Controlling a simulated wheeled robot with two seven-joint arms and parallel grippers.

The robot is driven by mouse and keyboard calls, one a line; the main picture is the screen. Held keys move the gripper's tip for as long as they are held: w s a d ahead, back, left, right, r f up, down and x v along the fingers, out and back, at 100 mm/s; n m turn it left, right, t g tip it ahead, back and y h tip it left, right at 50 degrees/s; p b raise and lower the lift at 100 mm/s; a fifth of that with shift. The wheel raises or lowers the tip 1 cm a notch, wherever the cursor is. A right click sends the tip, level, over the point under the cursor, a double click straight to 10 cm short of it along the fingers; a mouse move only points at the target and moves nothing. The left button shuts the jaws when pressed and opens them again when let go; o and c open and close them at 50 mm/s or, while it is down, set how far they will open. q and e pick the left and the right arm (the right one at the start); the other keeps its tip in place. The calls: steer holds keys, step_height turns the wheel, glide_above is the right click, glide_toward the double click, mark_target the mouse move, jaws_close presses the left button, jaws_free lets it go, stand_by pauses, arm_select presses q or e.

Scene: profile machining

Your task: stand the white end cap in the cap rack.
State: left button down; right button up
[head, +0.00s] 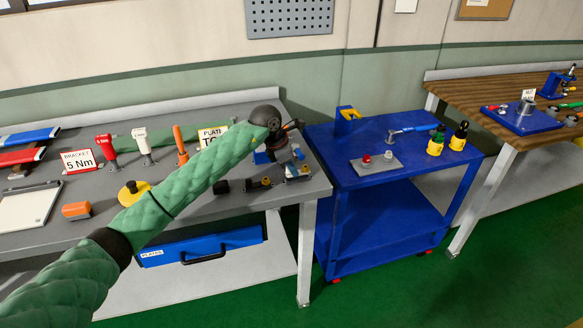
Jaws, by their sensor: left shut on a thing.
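My left gripper (288,154) points down over the right end of the grey workbench. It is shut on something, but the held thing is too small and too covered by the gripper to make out. I cannot clearly pick out the white end cap. A grey plate (362,168) on the blue cart carries a red piece (366,158) and a pale piece (388,154); I cannot tell whether it is the cap rack. My right gripper is not in view.
The grey workbench (120,172) holds a red tool (106,146), a white tool (142,145) and small dark blocks (222,186). The blue cart (345,180) stands to its right, with two bottles (436,142) at its right side. A wooden bench (470,97) stands farther right.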

arm_select(q)
steer(key=shift+b, duration=0.4)
stand_by(0.4)
steer(key=shift+f+b, duration=0.75)
steer(key=shift+f, duration=0.2)
steer(key=shift+r, duration=0.1)
steer(key=shift+b, duration=0.75)
stand_by(1.6)
stand_by(0.5)
steer(key=c, duration=1.2)
jaws_free()
steer(key=shift+c, duration=0.2)
steer(key=w+b+v, duration=0.1)
steer(key=b+v, duration=0.1)
steer(key=v, duration=0.5)
steer(key=shift+s+r, duration=0.35)
steer(key=shift+s, duration=0.2)
